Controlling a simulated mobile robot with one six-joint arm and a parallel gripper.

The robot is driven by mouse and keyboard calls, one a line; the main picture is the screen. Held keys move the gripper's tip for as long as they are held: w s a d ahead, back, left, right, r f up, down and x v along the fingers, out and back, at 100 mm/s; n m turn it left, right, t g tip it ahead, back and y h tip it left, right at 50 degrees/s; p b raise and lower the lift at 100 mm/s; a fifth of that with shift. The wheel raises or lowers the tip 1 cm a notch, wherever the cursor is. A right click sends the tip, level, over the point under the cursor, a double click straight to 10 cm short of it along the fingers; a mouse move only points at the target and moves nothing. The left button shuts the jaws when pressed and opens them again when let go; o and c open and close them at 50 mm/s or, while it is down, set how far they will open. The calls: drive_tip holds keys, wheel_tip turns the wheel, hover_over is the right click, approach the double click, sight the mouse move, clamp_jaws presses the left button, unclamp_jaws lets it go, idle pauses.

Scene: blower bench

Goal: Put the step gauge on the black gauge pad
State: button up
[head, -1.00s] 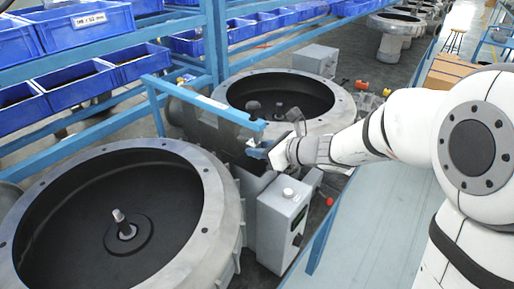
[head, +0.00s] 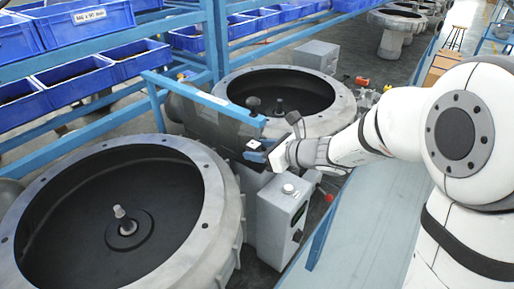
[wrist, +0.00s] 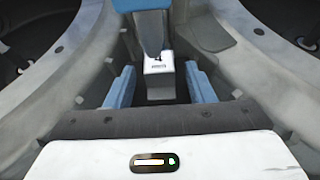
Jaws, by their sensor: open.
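My gripper (wrist: 159,76) is open, with one blue finger on each side of a small pale block with dark marks on its top, likely the step gauge (wrist: 159,64). In the wrist view the block stands between the fingertips, with a gap to each finger. Its lower part is dark and shaded. In the head view my gripper (head: 260,155) is by the grey machine body between the two large round housings, and the block's white top (head: 253,144) shows just beyond the fingers. I cannot make out the black gauge pad with certainty.
A blue rail (head: 205,97) ends just above and behind the block. A near round housing (head: 200,245) and a far one (head: 345,110) flank the spot. A grey control box (head: 280,215) with a white knob stands below my gripper. Blue bins (head: 85,75) line the left.

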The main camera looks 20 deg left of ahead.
drive_tip(key=shift+r, duration=0.25)
drive_tip(key=b+v, duration=0.1)
drive_tip(key=v, duration=1.1)
drive_tip(key=s+d+f+n+h, duration=0.2)
drive_tip(key=s+d+n+h, duration=0.4)
drive_tip(key=n, duration=0.5)
drive_tip(key=s+d+f+n+g+h, duration=0.1)
drive_tip(key=s+d+f+n+h, duration=0.1)
drive_tip(key=s+d+n+h, duration=0.4)
drive_tip(key=s+d+n, duration=0.4)
drive_tip(key=d+n, duration=0.1)
drive_tip(key=d, duration=0.2)
drive_tip(key=shift+s+n+h, duration=0.2)
drive_tip(key=shift+n+h, duration=0.1)
